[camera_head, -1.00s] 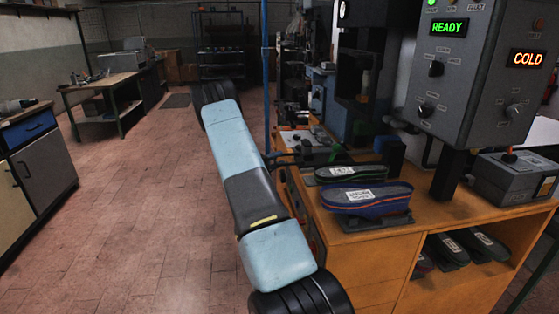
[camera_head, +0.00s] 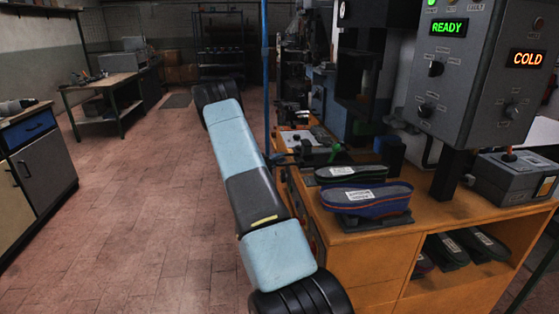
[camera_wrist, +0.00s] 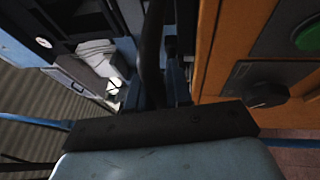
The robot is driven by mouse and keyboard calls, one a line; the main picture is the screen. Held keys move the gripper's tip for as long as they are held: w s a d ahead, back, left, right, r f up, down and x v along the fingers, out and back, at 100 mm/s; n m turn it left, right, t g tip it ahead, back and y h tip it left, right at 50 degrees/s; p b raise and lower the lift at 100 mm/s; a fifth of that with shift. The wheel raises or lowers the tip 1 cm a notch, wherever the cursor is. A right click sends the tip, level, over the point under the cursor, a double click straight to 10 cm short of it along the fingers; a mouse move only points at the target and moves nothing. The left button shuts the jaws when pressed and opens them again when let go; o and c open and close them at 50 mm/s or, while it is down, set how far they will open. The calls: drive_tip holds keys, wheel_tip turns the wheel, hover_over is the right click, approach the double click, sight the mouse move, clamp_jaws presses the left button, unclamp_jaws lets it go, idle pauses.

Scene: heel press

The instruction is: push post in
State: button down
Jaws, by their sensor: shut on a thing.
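My gripper (camera_wrist: 163,85) shows in the wrist view beyond a dark bar that crosses the frame. It is shut on a dark, narrow thing (camera_wrist: 150,50) that rises toward the top of that view. I cannot tell for sure whether this is the post. In the head view my arm hides most of the gripper, beside the bench's left end. A thin blue upright pole (camera_head: 266,70) stands there, and its lower end goes behind my arm.
Insoles (camera_head: 365,197) lie on the orange bench (camera_head: 450,230), with more on its shelf. A control box (camera_head: 480,70) reads READY and COLD. The wrist view shows a black knob (camera_wrist: 268,95) and a green button (camera_wrist: 310,38) close at the right. The floor (camera_head: 130,220) at left is clear.

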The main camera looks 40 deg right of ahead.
sight(297, 160)
drive_tip(key=shift+f, duration=0.1)
drive_tip(key=s+d, duration=0.1)
drive_tip(key=d, duration=0.1)
drive_tip(key=s+d, duration=0.3)
drive_tip(key=d, duration=0.2)
drive_tip(key=shift+s+f, duration=0.1)
drive_tip(key=shift+s, duration=0.15)
drive_tip(key=c, duration=1.1)
unclamp_jaws()
drive_tip(key=shift+w+a, duration=0.1)
drive_tip(key=shift+a, duration=0.05)
drive_tip(key=v, duration=1.3)
drive_tip(key=shift+a, duration=0.35)
drive_tip(key=shift+c, duration=0.5)
